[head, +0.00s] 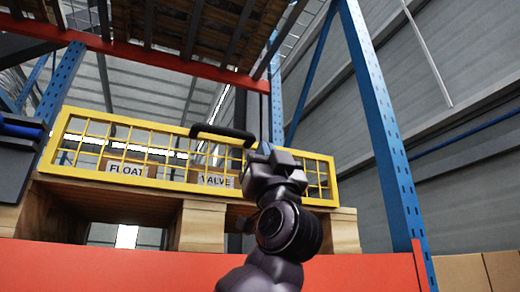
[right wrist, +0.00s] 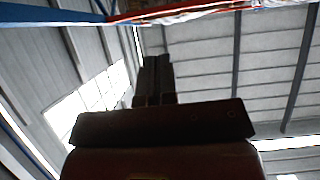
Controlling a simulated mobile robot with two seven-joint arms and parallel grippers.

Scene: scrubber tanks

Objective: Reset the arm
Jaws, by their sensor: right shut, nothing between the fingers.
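My right arm rises from the bottom of the head view, with its right gripper (head: 262,148) pointing up in front of the right part of a yellow mesh gate (head: 100,119). The gripper is shut and empty. In the right wrist view the closed fingers (right wrist: 154,78) stand together against the roof and wall, with nothing between them. A black handle (head: 222,131) on the gate's top rail is just left of the fingertips; I cannot tell whether they touch. My left gripper is not in view.
Behind the gate are boxes labelled FLOAT (head: 127,169) and VALVE (head: 215,180), on a wooden pallet (head: 203,226) above an orange beam (head: 120,266). A blue rack post (head: 384,130) stands right. A red beam (head: 150,55) and slatted pallet (head: 190,22) are overhead.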

